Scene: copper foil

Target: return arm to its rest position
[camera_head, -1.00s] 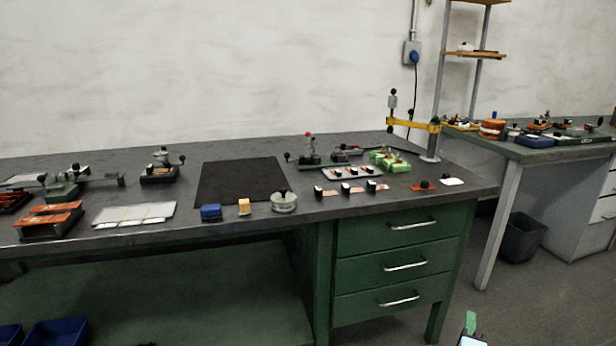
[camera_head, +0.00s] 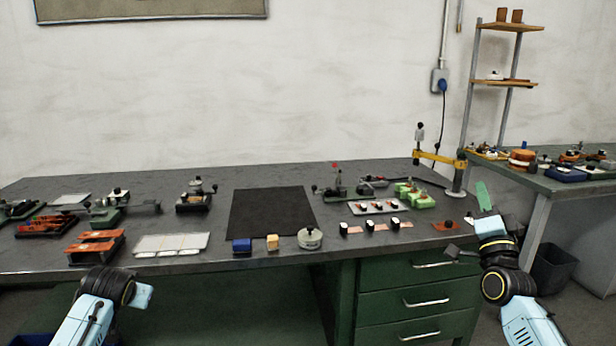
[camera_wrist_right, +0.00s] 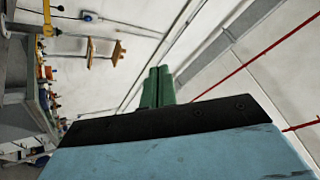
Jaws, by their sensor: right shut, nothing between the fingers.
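My right gripper (camera_head: 483,196) rises at the right side of the head view, its green fingers pointing up in front of the bench's right end. In the right wrist view its two green fingers (camera_wrist_right: 157,88) lie side by side, shut and empty, with wall and ceiling behind them. My left arm (camera_head: 88,315) comes in at the lower left, before the bench's front edge. Its fingers do not show.
The dark-topped bench (camera_head: 170,222) carries a black mat (camera_head: 270,212), orange-topped trays (camera_head: 95,246), a blue block (camera_head: 241,245), a round metal pot (camera_head: 310,239) and a yellow clamp stand (camera_head: 438,159). A second bench (camera_head: 560,182) stands at the right. A bin (camera_head: 553,268) is below it.

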